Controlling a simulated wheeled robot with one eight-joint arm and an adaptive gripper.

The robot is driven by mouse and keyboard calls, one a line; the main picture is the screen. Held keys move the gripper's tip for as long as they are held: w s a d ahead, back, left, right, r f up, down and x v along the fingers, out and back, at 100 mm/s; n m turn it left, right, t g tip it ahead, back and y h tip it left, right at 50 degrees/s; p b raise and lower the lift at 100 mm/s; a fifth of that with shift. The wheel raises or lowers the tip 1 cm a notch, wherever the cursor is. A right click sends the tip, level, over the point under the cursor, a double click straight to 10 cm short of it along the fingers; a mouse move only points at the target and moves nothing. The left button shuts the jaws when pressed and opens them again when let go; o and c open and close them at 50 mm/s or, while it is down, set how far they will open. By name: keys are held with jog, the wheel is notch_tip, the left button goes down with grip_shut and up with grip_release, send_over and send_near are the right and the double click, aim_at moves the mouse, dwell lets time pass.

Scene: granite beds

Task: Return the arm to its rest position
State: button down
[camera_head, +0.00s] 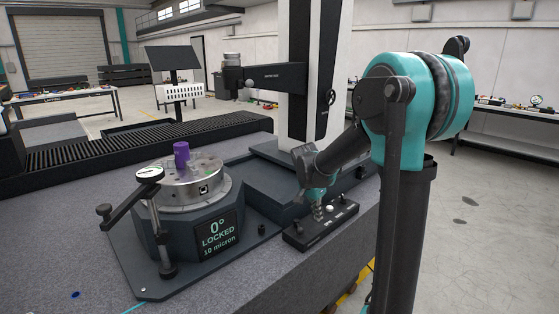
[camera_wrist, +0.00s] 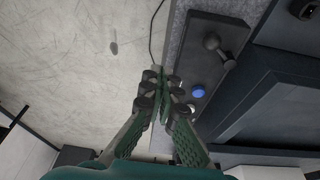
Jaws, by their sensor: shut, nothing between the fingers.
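My teal and dark arm (camera_head: 345,150) reaches from the right side of the head view down to the left. My gripper (camera_head: 317,213) points down by the black control box (camera_head: 308,238) at the edge of the granite bed. In the wrist view the fingers of my gripper (camera_wrist: 163,84) are together with nothing between them. There the control box (camera_wrist: 205,65) with its blue button (camera_wrist: 198,91) lies just right of the fingertips. I cannot tell whether the fingers touch it.
The rotary table (camera_head: 185,185) stands left, with a purple cylinder (camera_head: 181,155) on top and a dial gauge (camera_head: 149,175) beside it. A tall white column (camera_head: 300,128) rises behind my gripper. The floor (camera_head: 480,225) at right is open.

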jog(key=s+d+f+n+y, duration=0.1)
jog(key=s+f+n, duration=0.1)
jog(key=s, duration=0.6)
jog(key=s+d+f+n+t+y, duration=0.1)
jog(key=s+f+n, duration=0.2)
jog(key=s+n, duration=0.2)
jog(key=s+d+f+n+t, duration=0.1)
jog(key=s+f+n, duration=0.1)
jog(key=s, duration=0.8)
jog(key=shift+s+f+n+y, duration=0.15)
jog(key=shift+s+n+y, duration=0.25)
jog(key=shift+n, duration=0.4)
